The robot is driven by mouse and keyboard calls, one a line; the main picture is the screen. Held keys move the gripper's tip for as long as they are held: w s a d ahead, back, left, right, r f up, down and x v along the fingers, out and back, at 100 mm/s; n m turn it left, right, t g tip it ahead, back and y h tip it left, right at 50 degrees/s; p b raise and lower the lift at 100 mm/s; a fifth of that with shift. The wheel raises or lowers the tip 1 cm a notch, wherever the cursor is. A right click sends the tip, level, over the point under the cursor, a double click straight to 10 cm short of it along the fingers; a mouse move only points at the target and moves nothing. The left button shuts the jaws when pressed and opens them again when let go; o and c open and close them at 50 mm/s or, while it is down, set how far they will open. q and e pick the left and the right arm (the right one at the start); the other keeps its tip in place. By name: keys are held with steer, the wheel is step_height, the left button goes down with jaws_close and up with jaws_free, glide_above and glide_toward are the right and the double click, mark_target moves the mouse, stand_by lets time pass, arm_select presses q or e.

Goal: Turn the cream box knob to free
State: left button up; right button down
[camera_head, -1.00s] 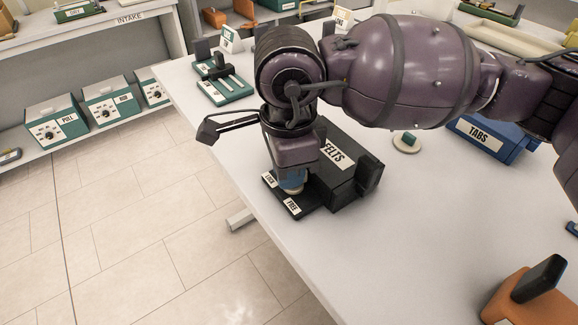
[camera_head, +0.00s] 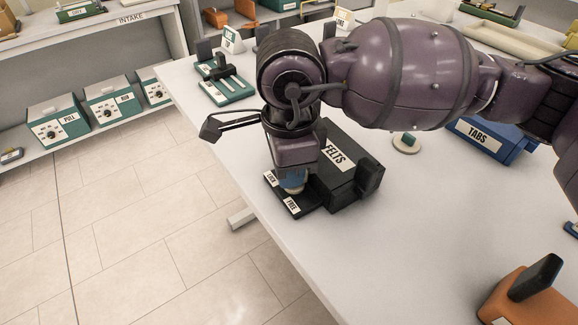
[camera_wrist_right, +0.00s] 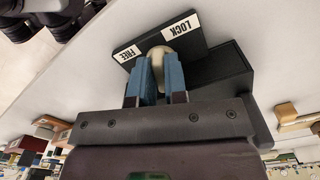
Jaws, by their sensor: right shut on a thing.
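A black box (camera_head: 335,160) labelled FELTS stands near the table's left edge. Its low front plate (camera_head: 307,207) carries two white labels, LOCK (camera_head: 271,178) and FREE (camera_head: 292,205). The cream knob (camera_wrist_right: 165,53) sits on this plate. In the wrist view it lies close to the FREE label (camera_wrist_right: 127,53), with the LOCK label (camera_wrist_right: 180,27) on its other side. My right gripper (camera_wrist_right: 162,70) is shut on the knob from above, its blue fingers on either side; the fingers partly hide the knob. In the head view my right gripper (camera_head: 293,183) points down at the plate. My left gripper is out of view.
A blue TABS box (camera_head: 490,138) and a small round piece with a green knob (camera_head: 407,141) lie to the right. A green slotted device (camera_head: 226,88) stands behind to the left. An orange block (camera_head: 535,300) is near the front right. The table's front middle is clear.

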stand_by(0.4)
steer(key=c, duration=1.1)
jaws_free()
steer(key=shift+c, duration=0.2)
steer(key=shift+r, duration=0.1)
